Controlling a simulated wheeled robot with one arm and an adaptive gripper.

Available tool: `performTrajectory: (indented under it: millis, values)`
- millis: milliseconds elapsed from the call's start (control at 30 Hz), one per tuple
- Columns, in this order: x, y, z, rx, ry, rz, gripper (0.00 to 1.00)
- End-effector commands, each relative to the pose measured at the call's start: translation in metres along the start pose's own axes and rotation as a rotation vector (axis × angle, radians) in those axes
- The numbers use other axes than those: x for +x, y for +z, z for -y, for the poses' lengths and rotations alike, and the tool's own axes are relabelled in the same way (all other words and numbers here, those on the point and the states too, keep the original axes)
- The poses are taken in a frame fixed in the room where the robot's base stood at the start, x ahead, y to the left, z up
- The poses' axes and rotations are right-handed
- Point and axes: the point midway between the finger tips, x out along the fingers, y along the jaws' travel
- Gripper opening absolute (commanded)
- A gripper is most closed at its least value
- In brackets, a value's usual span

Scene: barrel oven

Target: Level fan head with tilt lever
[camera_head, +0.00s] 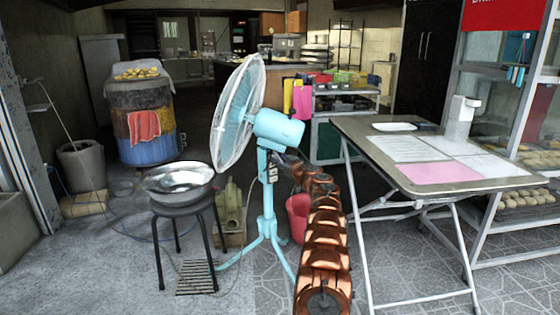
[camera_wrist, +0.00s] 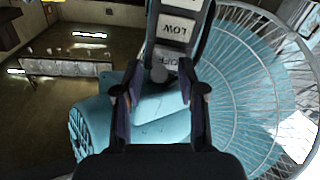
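The light-blue standing fan has a round wire cage (camera_head: 238,112) facing left and tilted a little upward, with its motor housing (camera_head: 279,130) behind. My gripper (camera_head: 278,160) is at the top of the fan's pole, just under the housing. In the wrist view, the two fingers of my gripper (camera_wrist: 160,97) are apart, with the blue fan body (camera_wrist: 155,115) behind the gap. A switch panel (camera_wrist: 177,27) marked LOW and OFF is just beyond the fingertips. A small grey rounded piece (camera_wrist: 160,74) is between the tips; I cannot tell whether it is the tilt lever.
A metal bowl (camera_head: 178,180) on a black stool stands left of the fan. A folding table (camera_head: 390,130) with papers is to the right. A red bucket (camera_head: 298,212) is behind my arm.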

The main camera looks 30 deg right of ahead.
Motion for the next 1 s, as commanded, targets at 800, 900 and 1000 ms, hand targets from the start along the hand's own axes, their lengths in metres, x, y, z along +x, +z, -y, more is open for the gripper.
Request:
performTrajectory:
  millis: [800, 900, 1000]
  values:
    - [0.0001, 0.0000, 0.0005, 0.000, -0.001, 0.000, 0.00]
    - [0.0002, -0.0006, 0.0006, -0.001, -0.001, 0.000, 0.00]
    - [0.0014, -0.0038, 0.0024, -0.001, -0.005, 0.004, 0.00]
